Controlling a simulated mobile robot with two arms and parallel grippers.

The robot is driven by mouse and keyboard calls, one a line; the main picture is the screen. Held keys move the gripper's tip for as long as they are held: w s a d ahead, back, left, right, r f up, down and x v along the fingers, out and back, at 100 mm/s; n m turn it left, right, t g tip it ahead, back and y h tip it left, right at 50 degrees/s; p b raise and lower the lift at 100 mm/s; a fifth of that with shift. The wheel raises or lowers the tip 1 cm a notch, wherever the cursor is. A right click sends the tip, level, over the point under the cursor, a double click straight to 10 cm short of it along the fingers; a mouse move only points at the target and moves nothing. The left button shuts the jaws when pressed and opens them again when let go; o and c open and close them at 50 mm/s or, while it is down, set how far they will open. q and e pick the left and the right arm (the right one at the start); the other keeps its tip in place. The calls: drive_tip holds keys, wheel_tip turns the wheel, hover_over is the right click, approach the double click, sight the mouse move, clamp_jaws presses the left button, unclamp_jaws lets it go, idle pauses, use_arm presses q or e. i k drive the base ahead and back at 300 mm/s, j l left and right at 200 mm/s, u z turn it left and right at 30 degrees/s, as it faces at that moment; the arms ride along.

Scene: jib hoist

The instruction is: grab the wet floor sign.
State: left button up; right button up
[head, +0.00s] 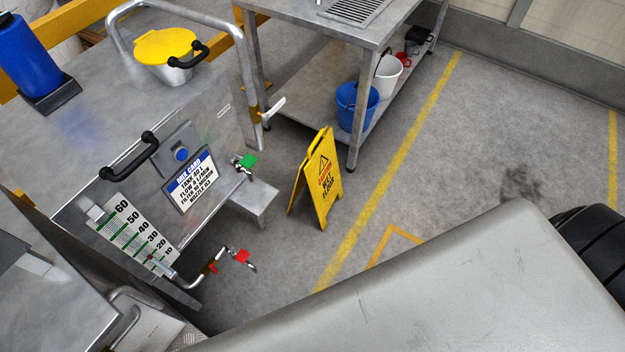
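The yellow wet floor sign (322,179) stands upright as an A-frame on the grey floor, near the middle of the head view. Its front panel shows a warning triangle and dark lettering. It stands between the metal tank unit and a leg of the steel table. Neither of my grippers shows in this view.
A steel table (292,29) stands behind the sign, with a blue bucket (355,108) and a white bucket (388,72) on its lower shelf. The tank unit (85,140) with valves fills the left. Open floor (460,150) with yellow lines lies right.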

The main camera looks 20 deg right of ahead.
sight(319, 169)
drive_tip(key=i+l+u, duration=0.15)
drive_tip(key=l, duration=0.65)
drive_tip(key=l+u, duration=0.15)
drive_tip(key=l, duration=0.65)
